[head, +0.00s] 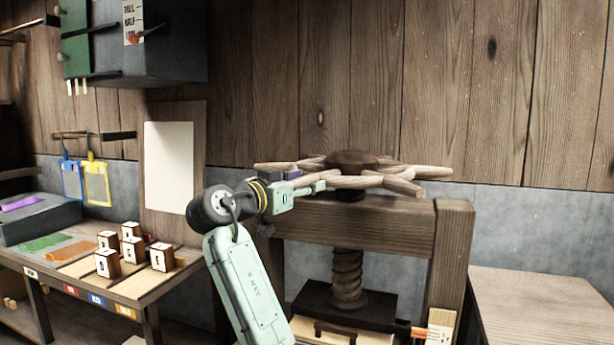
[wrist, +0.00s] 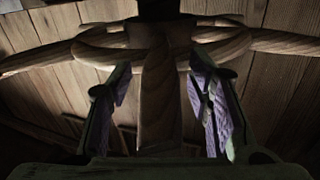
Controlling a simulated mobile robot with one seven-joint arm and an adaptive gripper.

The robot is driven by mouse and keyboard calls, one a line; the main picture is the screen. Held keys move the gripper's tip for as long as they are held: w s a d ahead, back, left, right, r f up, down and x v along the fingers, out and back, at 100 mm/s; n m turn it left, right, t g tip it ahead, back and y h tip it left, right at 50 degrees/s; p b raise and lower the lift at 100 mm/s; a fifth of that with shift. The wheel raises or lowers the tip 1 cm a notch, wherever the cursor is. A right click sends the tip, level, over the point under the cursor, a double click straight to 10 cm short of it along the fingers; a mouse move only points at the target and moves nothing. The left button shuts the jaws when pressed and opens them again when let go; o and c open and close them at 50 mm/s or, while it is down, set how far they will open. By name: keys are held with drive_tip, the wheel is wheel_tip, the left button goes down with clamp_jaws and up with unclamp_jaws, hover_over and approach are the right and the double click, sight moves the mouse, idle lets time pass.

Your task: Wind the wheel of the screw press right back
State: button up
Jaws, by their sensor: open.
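The screw press wheel (head: 405,171) is a set of pale wooden spokes around a dark round hub (head: 352,159), on top of the press's wooden frame (head: 340,222). The threaded wooden screw (head: 347,279) runs down to a dark pressing plate (head: 345,306). My gripper (head: 318,187) is at the wheel's near left side, level with the spokes. In the wrist view my gripper (wrist: 163,95) is open, with one purple-padded finger on each side of a wooden spoke (wrist: 160,110). The hub (wrist: 160,30) shows beyond it. I cannot tell whether either finger touches the spoke.
A workbench (head: 128,292) at the left carries several lettered blocks (head: 108,263) and coloured patches. A dark cabinet (head: 150,45) hangs at the upper left. A pale board (head: 168,167) leans on the wall. A bare wooden table (head: 545,300) stands at the right.

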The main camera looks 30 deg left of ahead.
drive_tip(key=shift+w, duration=0.5)
clamp_jaws()
idle(0.3)
